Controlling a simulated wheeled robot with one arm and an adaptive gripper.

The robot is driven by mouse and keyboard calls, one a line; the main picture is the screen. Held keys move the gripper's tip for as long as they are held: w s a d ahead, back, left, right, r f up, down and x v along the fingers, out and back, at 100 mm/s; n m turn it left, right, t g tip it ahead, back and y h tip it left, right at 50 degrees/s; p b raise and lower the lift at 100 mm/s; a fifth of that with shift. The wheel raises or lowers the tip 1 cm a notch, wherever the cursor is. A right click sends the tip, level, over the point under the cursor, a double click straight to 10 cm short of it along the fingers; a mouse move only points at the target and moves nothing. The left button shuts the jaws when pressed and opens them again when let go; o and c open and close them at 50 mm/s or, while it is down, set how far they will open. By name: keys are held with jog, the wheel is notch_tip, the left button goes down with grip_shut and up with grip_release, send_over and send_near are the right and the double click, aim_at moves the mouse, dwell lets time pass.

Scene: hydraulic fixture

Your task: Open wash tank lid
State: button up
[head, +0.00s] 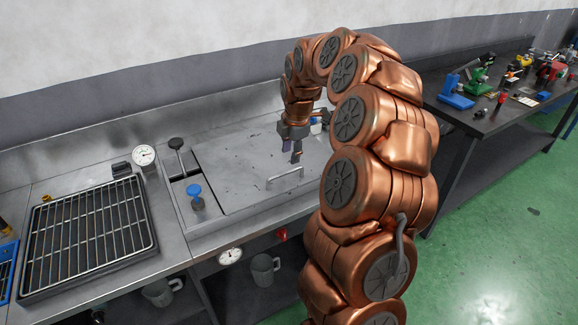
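The wash tank lid (235,165) is a flat grey metal plate lying level on the steel bench, and it looks closed. Its thin bar handle (285,175) stands near the front edge. My gripper (296,158) points down just above and behind the handle, over the lid. It appears apart from the handle, but the gap is too small to judge. The fingers are small and dark here, and I cannot tell whether they are open or shut. My arm hides the right end of the lid.
A black grate tray (88,232) sits on the left of the bench. A blue knob (194,190) and a black-knobbed lever (177,146) stand left of the lid. Gauges (144,155) are mounted nearby. A dark table (510,95) with several tools stands at the right.

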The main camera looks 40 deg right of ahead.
aim_at(288, 171)
jog(key=f, duration=0.2)
jog(key=w+f+p, duration=0.1)
jog(key=f, duration=0.1)
jog(key=f+p, duration=0.1)
jog(key=f, duration=0.2)
jog(key=shift+w, duration=0.15)
jog(key=shift+c, duration=0.2)
grip_shut()
